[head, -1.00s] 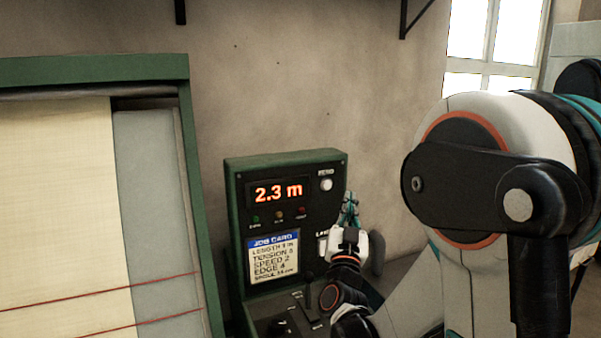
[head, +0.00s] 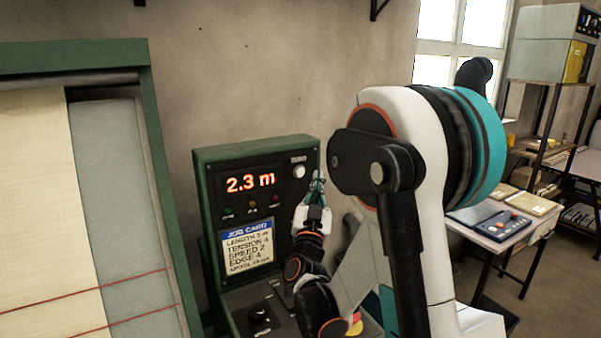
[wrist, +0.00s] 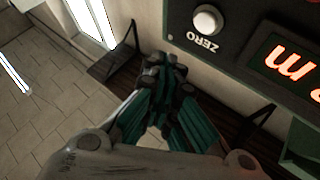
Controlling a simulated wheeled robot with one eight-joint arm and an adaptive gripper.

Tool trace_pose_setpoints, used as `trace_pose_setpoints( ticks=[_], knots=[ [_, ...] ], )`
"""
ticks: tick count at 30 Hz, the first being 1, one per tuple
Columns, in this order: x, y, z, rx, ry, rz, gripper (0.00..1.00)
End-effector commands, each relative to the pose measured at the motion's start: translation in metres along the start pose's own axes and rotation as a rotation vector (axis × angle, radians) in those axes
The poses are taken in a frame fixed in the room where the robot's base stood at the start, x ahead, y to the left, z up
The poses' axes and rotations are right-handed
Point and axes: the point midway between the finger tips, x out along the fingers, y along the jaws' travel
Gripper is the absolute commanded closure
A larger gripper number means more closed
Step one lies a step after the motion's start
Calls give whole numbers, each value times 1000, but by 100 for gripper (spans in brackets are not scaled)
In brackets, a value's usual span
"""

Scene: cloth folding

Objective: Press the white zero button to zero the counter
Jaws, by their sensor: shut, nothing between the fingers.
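The white round zero button (head: 299,171) is at the top right of the green control panel (head: 205,200). The counter display (head: 250,182) glows red and reads 2.3 m. My gripper (head: 318,178) is shut and empty, just to the right of the button in the head view, with a small gap between them in the picture. In the wrist view the button (wrist: 207,19) is above and right of my shut fingertips (wrist: 165,65), apart from them, with the word ZERO below it upside down. Contact is not visible.
A green-framed cloth machine (head: 158,170) stands at the left. A table with devices (head: 490,222) is at the right.

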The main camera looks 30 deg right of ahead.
Motion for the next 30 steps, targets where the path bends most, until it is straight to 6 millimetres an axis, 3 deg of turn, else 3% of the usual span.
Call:
trace_pose_setpoints(
  ticks=[12,30],
  knots=[
    [32,-23,24,0,1,0,100],
    [37,-27,26,0,0,0,100]
  ],
)
